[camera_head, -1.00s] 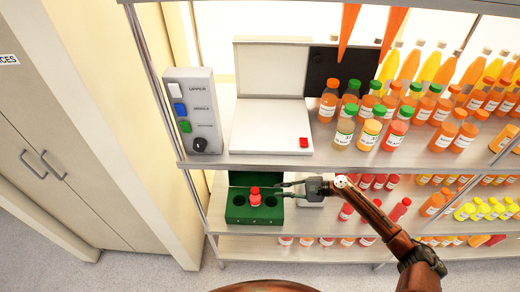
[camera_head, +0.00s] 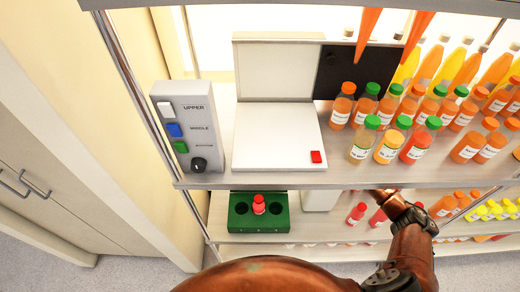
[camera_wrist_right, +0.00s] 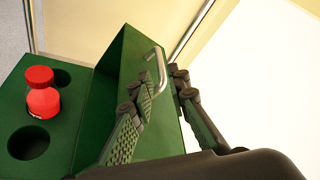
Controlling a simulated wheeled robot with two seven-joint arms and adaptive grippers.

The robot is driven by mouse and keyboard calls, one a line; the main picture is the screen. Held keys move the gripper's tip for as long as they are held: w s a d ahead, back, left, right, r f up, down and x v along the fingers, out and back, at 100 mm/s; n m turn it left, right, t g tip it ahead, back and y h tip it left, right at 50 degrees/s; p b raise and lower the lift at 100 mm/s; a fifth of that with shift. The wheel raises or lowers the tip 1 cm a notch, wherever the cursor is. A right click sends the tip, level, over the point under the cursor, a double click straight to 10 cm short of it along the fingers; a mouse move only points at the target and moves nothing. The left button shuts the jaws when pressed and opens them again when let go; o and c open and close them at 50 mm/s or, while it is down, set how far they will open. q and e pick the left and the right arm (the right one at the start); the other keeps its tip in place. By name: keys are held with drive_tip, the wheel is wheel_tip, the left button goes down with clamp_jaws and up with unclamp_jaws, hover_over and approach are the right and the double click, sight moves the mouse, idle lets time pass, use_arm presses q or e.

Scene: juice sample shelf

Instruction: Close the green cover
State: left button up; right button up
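The green box (camera_head: 285,220) sits on the shelf below the large white unit, with one red-capped bottle (camera_head: 259,205) in its middle hole. In the right wrist view the green cover (camera_wrist_right: 125,75) stands raised from the box (camera_wrist_right: 75,130), with a metal handle (camera_wrist_right: 158,68) on it. My right gripper (camera_wrist_right: 165,82) is at the handle, its two fingers apart on either side of it; contact is unclear. In the head view the upper shelf hides the cover and my right gripper. My left gripper is not in view.
A control panel (camera_head: 187,128) and a white unit (camera_head: 275,140) with a red button stand on the upper shelf. Several juice bottles (camera_head: 395,125) fill the right side. The upper shelf's front edge (camera_head: 330,181) overhangs the box. A white block (camera_head: 320,200) is right of the box.

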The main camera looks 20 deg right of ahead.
drive_tip(key=x, duration=0.5)
drive_tip(key=shift+w+a+f, duration=0.25)
drive_tip(key=shift+w+a, duration=0.1)
drive_tip(key=shift+a, duration=0.3)
clamp_jaws()
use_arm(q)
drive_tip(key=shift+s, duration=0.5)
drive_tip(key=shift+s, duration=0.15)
